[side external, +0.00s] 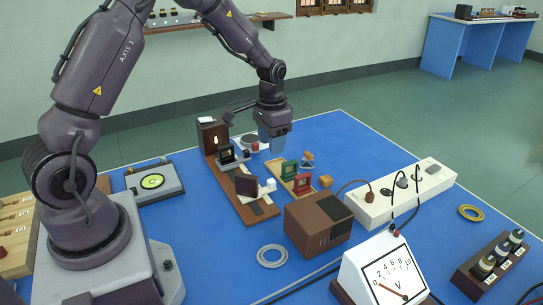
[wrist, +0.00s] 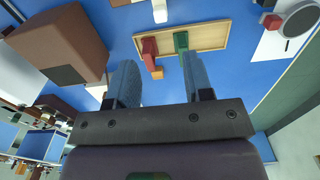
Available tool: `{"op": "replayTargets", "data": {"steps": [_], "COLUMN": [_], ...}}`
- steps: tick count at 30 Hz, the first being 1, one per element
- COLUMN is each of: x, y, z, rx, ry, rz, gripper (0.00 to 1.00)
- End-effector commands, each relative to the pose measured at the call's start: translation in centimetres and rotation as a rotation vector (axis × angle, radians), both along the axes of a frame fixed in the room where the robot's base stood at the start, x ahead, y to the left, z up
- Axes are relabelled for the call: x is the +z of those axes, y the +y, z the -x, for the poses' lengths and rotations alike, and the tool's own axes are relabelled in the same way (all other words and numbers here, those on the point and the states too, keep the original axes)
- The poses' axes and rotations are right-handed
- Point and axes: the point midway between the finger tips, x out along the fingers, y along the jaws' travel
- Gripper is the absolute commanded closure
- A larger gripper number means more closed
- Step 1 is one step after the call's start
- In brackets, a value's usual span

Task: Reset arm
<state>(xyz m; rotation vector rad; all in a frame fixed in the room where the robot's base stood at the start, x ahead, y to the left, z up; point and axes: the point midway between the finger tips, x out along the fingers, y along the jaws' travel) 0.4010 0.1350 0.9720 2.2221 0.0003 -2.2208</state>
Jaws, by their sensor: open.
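My gripper (side external: 274,146) points down over the blue table, behind the wooden tray in the side view. In the wrist view its two blue fingers (wrist: 160,78) stand apart with nothing between them. The wooden tray (wrist: 212,34) holds a green holder (side external: 289,170) and a red holder (side external: 302,184). The wrist view shows the green holder (wrist: 181,41) and red holder (wrist: 149,47) beyond the fingertips. An orange block (side external: 325,181) lies beside the tray.
A brown box (side external: 318,222) and a white power strip (side external: 402,195) stand to the right. A long wooden bench (side external: 240,200) with dark mounts is left of the tray. A voltmeter (side external: 382,270) and a metal ring (side external: 272,256) are in front. Bare table shows behind the strip.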

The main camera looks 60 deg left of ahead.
Motion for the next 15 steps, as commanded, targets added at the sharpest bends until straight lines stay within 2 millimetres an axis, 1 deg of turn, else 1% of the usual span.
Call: {"op": "replayTargets", "data": {"steps": [1, 4, 15], "x": [0.45, 0.85, 0.87], "y": [0.00, 0.00, -0.02], "z": [-0.01, 0.01, 0.08], "rx": [0.000, 0.000, 0.021], "ry": [-0.001, 0.000, 0.004], "rz": [0.000, 0.000, 0.001], "gripper": [0.53, 0.53, 0.53]}}
